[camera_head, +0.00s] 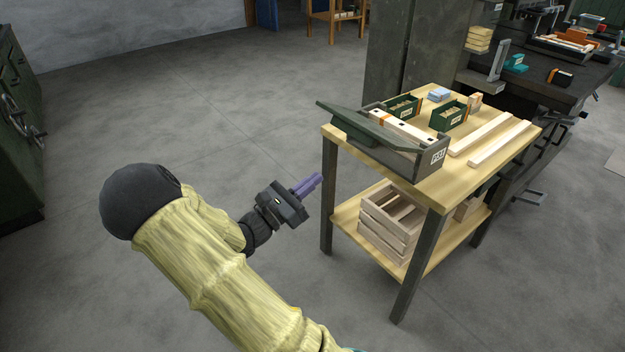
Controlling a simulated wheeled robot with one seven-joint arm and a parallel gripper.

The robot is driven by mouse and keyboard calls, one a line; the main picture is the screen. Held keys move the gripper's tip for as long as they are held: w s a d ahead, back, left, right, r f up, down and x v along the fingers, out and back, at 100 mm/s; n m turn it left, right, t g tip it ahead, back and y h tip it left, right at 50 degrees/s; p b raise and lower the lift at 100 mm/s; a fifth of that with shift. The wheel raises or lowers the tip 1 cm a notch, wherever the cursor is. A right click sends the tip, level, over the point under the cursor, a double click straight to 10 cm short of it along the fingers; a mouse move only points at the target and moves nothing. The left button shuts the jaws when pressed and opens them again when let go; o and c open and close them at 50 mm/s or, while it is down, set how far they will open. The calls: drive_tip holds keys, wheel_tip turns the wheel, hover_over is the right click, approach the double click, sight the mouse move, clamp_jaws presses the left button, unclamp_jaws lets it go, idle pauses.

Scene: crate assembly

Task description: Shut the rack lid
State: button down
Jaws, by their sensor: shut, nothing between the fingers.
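The rack (429,157) is a dark grey box with a "PS1" label, at the near left end of the wooden table. Its lid (362,128) is a dark green panel. The lid stands open, tilted up over the rack's left side, and sticks out past the table's edge. Pale wooden slats (402,127) show inside the rack. My gripper (314,182) has purple fingers that are shut with nothing between them. It is in front of the table's left side, to the left of and lower than the rack, apart from the lid and the table.
The table (519,140) also holds two green boxes (403,106), a small blue stack (439,94) and two long wooden strips (487,132). A wooden crate (385,232) stands on the lower shelf. A dark cabinet stands behind. The floor to the left is clear.

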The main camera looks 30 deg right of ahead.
sight(366, 131)
drive_tip(key=d+r+b, duration=0.3)
drive_tip(key=d+r, duration=0.3)
drive_tip(key=d, duration=0.3)
drive_tip(key=shift+w+b, duration=0.3)
drive_tip(key=shift+b, duration=0.1)
drive_tip(key=shift+w+r+p, duration=0.15)
drive_tip(key=shift+r+p, duration=0.05)
drive_tip(key=shift+p, duration=0.2)
